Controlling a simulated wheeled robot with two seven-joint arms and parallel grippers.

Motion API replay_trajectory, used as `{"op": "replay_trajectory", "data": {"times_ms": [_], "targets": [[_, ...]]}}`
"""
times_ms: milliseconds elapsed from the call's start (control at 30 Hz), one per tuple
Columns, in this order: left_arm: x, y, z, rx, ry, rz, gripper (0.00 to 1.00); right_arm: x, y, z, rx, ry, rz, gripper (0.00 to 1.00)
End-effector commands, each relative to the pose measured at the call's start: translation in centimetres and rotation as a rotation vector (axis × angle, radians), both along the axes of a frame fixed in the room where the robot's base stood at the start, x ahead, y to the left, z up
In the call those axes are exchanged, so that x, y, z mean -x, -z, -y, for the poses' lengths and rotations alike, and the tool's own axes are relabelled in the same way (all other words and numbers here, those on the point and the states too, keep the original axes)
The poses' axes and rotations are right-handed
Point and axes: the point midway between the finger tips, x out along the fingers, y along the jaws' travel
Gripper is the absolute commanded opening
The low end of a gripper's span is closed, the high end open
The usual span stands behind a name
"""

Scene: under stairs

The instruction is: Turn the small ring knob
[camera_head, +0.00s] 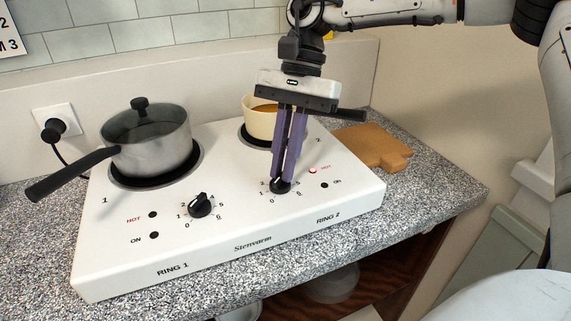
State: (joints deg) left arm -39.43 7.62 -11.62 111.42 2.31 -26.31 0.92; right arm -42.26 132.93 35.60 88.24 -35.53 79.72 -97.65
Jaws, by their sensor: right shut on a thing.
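A white two-ring hotplate (245,222) stands on the speckled worktop. The black Ring 1 knob (201,205) on the left is free. The black knob on the Ring 2 side (280,186), partly covered by my fingers, sits at the right. My right gripper (281,182) points down with its purple fingers shut on this knob. The exact pointer angle of the gripped knob is hidden. My left gripper is not in view.
A lidded steel pot (150,150) stands on the left ring, its black handle jutting left. A cream pan (259,124) with orange contents stands on the right ring behind my gripper. A wooden board (375,146) lies at right. A plug (54,128) is in the wall.

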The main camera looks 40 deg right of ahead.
Motion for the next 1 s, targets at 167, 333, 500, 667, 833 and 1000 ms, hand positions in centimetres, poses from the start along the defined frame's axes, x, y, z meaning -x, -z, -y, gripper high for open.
{"op": "replay_trajectory", "data": {"times_ms": [167, 333, 500, 667, 833, 1000], "targets": [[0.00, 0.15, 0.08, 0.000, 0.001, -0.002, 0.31, -0.18, -0.06, -0.04, 0.000, -0.072, 0.002, 0.00], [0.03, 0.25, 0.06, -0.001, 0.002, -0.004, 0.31, -0.22, -0.07, -0.07, 0.001, -0.108, 0.003, 0.00], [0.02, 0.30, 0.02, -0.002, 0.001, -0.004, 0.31, -0.24, -0.10, -0.07, 0.000, -0.119, 0.003, 0.00], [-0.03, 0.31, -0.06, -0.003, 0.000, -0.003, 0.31, -0.25, -0.12, -0.06, 0.001, -0.120, 0.004, 0.00], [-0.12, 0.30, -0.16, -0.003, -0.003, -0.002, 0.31, -0.25, -0.12, -0.06, 0.001, -0.120, 0.004, 0.15], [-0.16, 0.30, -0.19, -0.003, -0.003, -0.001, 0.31, -0.22, -0.08, -0.07, 0.000, -0.119, 0.003, 0.27]]}}
